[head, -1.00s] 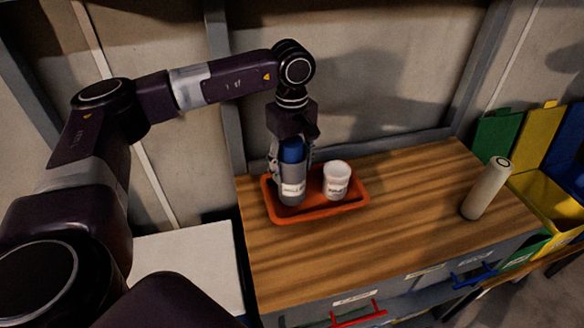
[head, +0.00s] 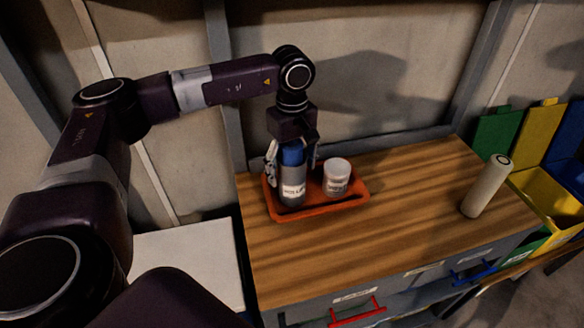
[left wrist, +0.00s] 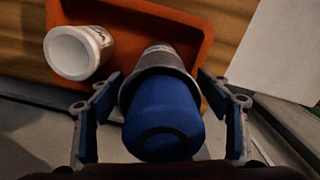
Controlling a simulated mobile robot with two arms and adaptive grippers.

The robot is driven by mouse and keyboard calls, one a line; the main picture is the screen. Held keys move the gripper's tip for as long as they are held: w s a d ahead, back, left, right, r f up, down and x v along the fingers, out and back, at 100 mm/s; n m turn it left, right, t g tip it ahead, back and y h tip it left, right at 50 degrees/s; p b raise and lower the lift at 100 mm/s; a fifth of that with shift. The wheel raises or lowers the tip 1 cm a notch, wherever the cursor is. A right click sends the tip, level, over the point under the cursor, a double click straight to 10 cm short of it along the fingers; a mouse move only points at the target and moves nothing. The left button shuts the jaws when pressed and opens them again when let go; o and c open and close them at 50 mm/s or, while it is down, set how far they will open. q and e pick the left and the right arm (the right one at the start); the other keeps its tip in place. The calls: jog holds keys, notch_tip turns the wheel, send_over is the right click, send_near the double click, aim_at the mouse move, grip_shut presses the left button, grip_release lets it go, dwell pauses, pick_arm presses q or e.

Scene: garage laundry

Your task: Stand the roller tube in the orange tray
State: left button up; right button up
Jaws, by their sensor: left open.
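A grey tube with a blue top and a white label, which I take for the roller tube (head: 292,180), stands upright in the orange tray (head: 335,206), in its left part. Its blue top (left wrist: 163,115) shows large in the left wrist view. My left gripper (head: 292,158) is above and around the tube's top, its fingers spread to either side. In the left wrist view the open fingers (left wrist: 160,112) show gaps to the tube on both sides. The tube's base is hidden by its own body and the tray rim. My right gripper is not in view.
A white labelled cup (head: 337,178) stands in the tray, just right of the tube. A beige cylinder (head: 486,187) stands on the wooden top (head: 400,225) at the right. Coloured bins (head: 555,195) are beyond the right edge. The wood between tray and cylinder is clear.

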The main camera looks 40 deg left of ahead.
pick_arm(q)
notch_tip(320, 180, up, 11)
jog(key=b, duration=0.2)
jog(key=shift+r+b, duration=0.15)
jog(key=shift+b, duration=0.25)
jog(key=shift+r, duration=0.45)
